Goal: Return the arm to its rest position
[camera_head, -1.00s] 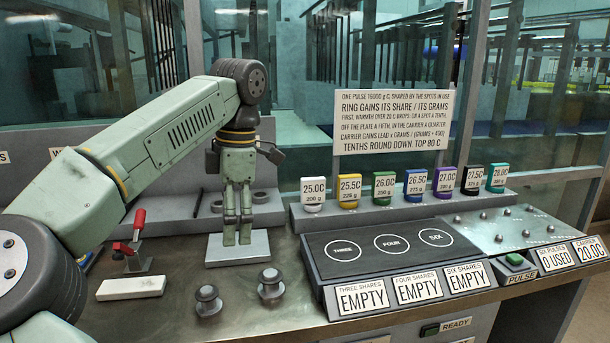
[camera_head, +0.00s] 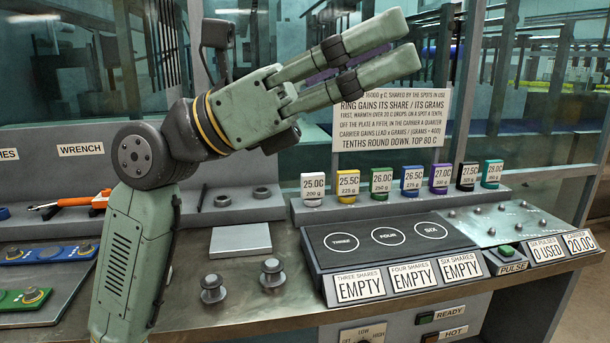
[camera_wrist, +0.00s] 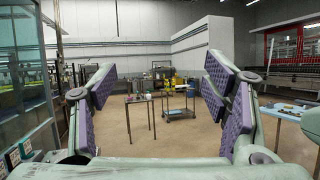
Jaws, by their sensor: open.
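My gripper (camera_head: 401,45) is raised high above the bench in the head view, tilted up and to the right. Its two fingers are parallel and apart, with nothing between them. It hides part of the printed rules sign (camera_head: 390,112). In the wrist view my gripper (camera_wrist: 158,82) is open, its purple pads spread wide on an empty view of the room. My arm stands bent upright at the left of the bench, and its base is out of view.
The console (camera_head: 375,245) has three empty marked spots. A row of coloured tags, such as the yellow one (camera_head: 347,184), stands behind it. Two grey knobs (camera_head: 271,272) and a pale plate (camera_head: 240,239) sit on the bench. An orange-handled wrench (camera_head: 75,202) lies left. Glass panels stand behind.

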